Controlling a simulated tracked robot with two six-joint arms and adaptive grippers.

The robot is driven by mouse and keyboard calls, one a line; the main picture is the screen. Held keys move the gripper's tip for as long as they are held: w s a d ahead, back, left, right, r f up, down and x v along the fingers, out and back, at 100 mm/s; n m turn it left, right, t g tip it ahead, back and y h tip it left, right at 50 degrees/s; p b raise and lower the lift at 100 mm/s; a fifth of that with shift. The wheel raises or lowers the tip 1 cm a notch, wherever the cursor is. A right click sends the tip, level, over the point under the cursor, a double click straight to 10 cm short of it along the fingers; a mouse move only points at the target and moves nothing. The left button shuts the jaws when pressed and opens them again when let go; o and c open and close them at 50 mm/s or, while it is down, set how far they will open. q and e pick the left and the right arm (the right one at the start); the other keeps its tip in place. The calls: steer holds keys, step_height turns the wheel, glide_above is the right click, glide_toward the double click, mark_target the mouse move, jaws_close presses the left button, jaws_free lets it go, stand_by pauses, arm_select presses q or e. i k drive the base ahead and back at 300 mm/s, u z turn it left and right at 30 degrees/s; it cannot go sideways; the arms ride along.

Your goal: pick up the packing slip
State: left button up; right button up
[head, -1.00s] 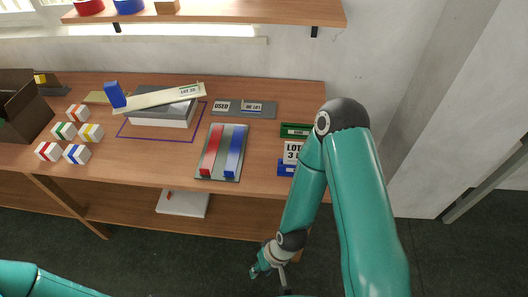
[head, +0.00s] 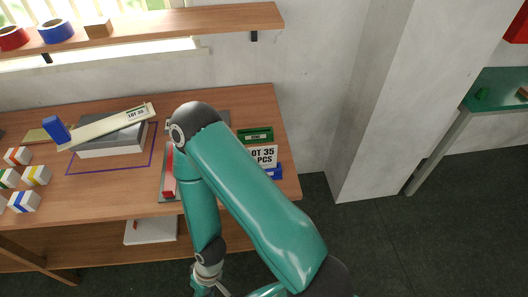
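My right gripper (head: 205,291) hangs low at the bottom edge of the head view, in front of the bench and well below the card. It is cut off by the frame, so its fingers cannot be read. My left gripper is out of view.
A green tray (head: 255,135) lies behind the card. A green table (head: 500,88) stands at the far right beyond a wall pillar.

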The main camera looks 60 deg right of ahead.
mark_target(266, 156)
steer(key=z, duration=0.15)
steer(key=k, duration=1.15)
steer(key=z, duration=0.55)
steer(key=i, duration=0.85)
steer(key=z, duration=0.05)
